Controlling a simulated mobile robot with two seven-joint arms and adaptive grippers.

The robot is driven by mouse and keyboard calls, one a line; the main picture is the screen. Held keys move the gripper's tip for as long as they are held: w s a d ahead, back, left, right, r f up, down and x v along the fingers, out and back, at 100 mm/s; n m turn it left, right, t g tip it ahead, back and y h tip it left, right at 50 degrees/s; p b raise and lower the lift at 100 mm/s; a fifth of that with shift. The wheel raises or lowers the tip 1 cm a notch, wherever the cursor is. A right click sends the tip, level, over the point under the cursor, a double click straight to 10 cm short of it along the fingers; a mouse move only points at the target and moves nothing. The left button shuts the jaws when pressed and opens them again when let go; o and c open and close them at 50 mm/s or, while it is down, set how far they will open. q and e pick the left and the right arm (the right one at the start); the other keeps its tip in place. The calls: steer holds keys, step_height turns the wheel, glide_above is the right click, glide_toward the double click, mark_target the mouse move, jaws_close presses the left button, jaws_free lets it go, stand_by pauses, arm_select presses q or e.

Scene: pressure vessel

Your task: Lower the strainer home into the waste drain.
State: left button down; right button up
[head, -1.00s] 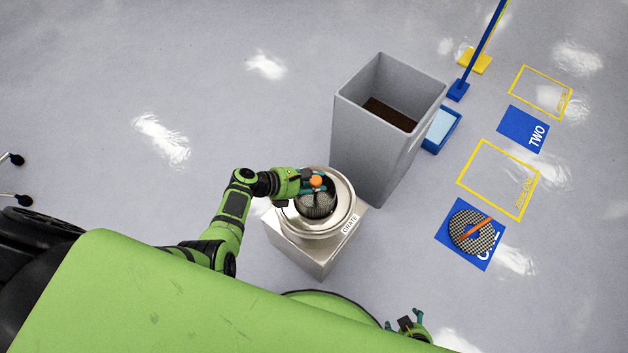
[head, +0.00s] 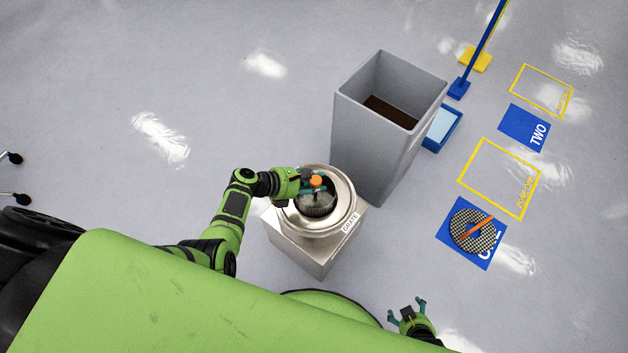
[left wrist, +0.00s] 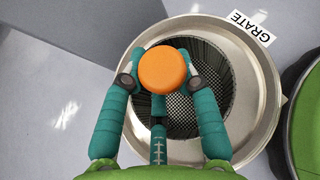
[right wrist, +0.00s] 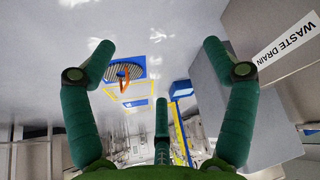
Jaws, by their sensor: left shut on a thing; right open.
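The strainer's orange knob (head: 316,181) is between the fingers of my left gripper (head: 312,186), which is shut on it. The knob shows large in the left wrist view (left wrist: 163,69). Below it, a dark mesh and ribbed wall (left wrist: 183,112) lie inside the round steel rim (left wrist: 252,125) of the drain. The fingers partly cover the strainer, and I cannot tell how deep it sits. The drain tops a steel pedestal (head: 295,249) with a "GRATE" label. My right gripper (head: 406,308) is open and empty, low in the head view.
A tall grey bin (head: 365,150) stands close behind and right of the drain. A round mesh disc with an orange bar (head: 462,240) lies on a blue floor mat. A "WASTE DRAIN" label (right wrist: 286,39) shows in the right wrist view. Floor left of the pedestal is clear.

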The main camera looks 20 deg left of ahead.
mark_target(319, 204)
arm_select(q)
steer(key=shift+f+b, duration=0.3)
arm_select(e)
steer(key=shift+w+f, duration=0.1)
steer(key=shift+w, duration=0.15)
arm_select(q)
steer(key=shift+f, duration=0.1)
steer(key=shift+f, duration=0.1)
arm_select(e)
steer(key=shift+s+a, duration=0.1)
arm_select(q)
steer(key=shift+f+b, duration=0.2)
steer(key=shift+b, duration=0.15)
steer(key=shift+f, duration=0.1)
arm_select(e)
steer(key=shift+s+f+g, duration=0.2)
steer(key=shift+s+g, duration=0.1)
steer(key=shift+s, duration=0.05)
arm_select(q)
steer(key=shift+f+b, duration=0.65)
arm_select(e)
steer(key=shift+w+a, duration=0.1)
steer(key=shift+a, duration=0.15)
arm_select(q)
steer(key=shift+f, duration=0.1)
arm_select(e)
steer(key=shift+g, duration=0.3)
